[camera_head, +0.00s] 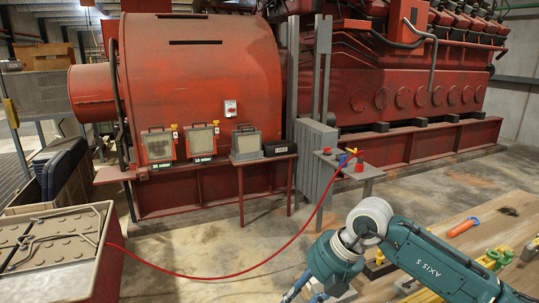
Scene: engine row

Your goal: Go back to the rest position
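My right arm (437,258), teal with grey joint caps, comes in from the lower right, marked "AXIS 5". It bends at a grey joint and runs down to the bottom edge, over the near edge of the wooden bench. My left arm and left gripper do not show. I see nothing held.
The wooden bench (415,292) carries an orange-handled tool (463,227) and yellow-green parts. A red cable (238,277) runs from the battery box (60,262) at left to a small grey stand (345,168). A large red engine (200,80) stands behind; open concrete floor lies between.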

